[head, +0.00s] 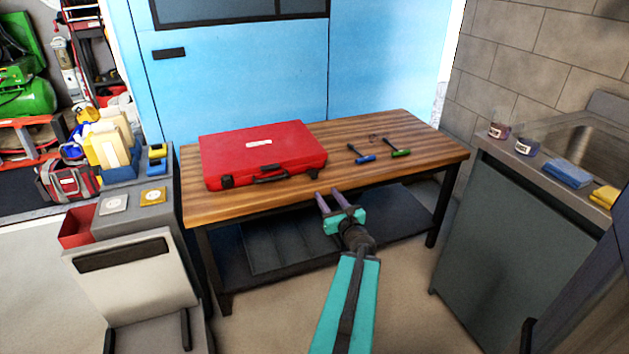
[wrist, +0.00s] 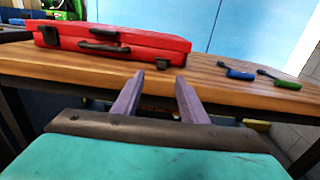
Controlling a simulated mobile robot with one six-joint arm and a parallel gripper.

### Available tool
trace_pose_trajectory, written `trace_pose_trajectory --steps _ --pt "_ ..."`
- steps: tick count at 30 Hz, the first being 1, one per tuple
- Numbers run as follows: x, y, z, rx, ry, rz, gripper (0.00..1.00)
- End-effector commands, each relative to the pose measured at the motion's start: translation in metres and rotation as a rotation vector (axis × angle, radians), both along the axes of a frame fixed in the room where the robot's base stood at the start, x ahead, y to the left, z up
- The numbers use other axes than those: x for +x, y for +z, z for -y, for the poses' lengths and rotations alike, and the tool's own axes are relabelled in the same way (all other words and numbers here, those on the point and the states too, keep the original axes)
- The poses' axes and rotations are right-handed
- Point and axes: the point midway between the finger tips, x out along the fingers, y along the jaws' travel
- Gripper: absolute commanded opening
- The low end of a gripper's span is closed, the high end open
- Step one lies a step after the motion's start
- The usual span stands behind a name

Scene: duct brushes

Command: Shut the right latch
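The red case (head: 262,150) lies on the wooden workbench with its lid down. It also shows in the wrist view (wrist: 135,42). On its front are a black handle (head: 270,178) and a dark left latch (head: 227,181). A small dark right latch (wrist: 162,64) shows low on the front in the wrist view; its exact position is too small to tell. My gripper (head: 327,201) is in front of the bench edge, to the right of the case's front and apart from it. Its two purple fingers (wrist: 158,90) are spread with nothing between them.
The wooden workbench (head: 420,155) carries a blue-handled brush (head: 365,159) and a green-handled brush (head: 401,153) right of the case. The bench top between case and brushes is clear. A grey counter with a sink (head: 585,150) stands at right, a grey cart (head: 120,230) at left.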

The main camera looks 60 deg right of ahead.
Motion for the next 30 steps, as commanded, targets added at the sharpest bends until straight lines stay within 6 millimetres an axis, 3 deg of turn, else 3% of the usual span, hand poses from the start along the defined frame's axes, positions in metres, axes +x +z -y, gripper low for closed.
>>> trace_pose_trajectory --steps 16,30 --pt "-0.002 0.0 0.004 0.004 -0.009 0.008 0.39" --pt "0.019 -0.002 0.02 0.003 -0.008 0.008 0.39"
